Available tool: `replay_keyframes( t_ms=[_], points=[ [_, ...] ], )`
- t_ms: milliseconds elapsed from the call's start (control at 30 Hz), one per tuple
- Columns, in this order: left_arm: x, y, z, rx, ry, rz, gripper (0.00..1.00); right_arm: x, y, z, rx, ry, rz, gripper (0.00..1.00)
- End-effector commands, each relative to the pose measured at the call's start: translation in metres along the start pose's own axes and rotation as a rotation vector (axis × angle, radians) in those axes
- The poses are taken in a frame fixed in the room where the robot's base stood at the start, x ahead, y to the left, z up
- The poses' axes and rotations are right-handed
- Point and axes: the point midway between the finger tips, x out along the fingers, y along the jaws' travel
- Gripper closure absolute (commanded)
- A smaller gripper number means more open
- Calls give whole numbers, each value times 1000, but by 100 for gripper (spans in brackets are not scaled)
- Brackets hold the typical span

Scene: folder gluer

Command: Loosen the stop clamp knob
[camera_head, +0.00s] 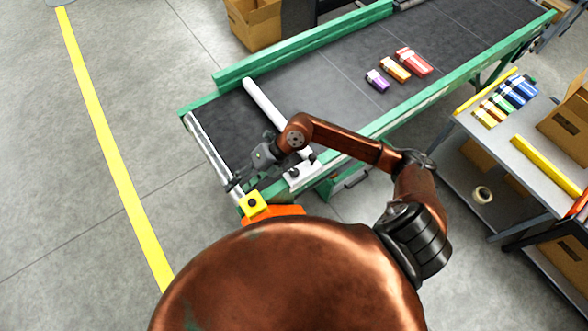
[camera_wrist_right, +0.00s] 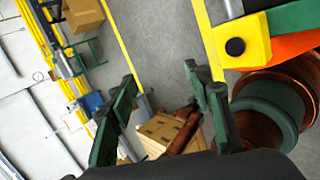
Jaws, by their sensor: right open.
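A white stop bar (camera_head: 270,108) lies across the dark belt. A white clamp block (camera_head: 301,174) with small black knobs sits at the near green rail by the bar's near end. My right gripper (camera_head: 236,185) is left of the clamp block, over the belt's end corner, apart from the knobs. In the wrist view my right gripper (camera_wrist_right: 160,82) is open, with nothing between its fingers. The clamp knobs cannot be made out in that view. My left gripper is not in view.
A yellow box with a black button (camera_head: 254,203) is close below my right gripper; it also shows in the wrist view (camera_wrist_right: 235,45). Coloured cartons (camera_head: 396,70) lie on the belt (camera_head: 340,60). A grey table (camera_head: 520,140) with more cartons stands right. Floor left of the conveyor is clear.

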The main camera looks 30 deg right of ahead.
Motion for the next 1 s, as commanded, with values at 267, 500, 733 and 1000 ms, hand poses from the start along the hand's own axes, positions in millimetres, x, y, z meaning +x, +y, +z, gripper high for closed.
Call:
replay_keyframes(
  t_ms=[267, 500, 733, 1000],
  points=[
    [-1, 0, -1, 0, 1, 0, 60, -77, -157, 37, 48, 10, -687, 54],
    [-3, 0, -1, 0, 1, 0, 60, -103, -191, 44, 90, -4, -837, 54],
    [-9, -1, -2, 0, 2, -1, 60, -79, -216, 41, 91, -1, -834, 54],
    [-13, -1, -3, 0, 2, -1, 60, -58, -239, 41, 88, -3, -833, 54]
  ],
)
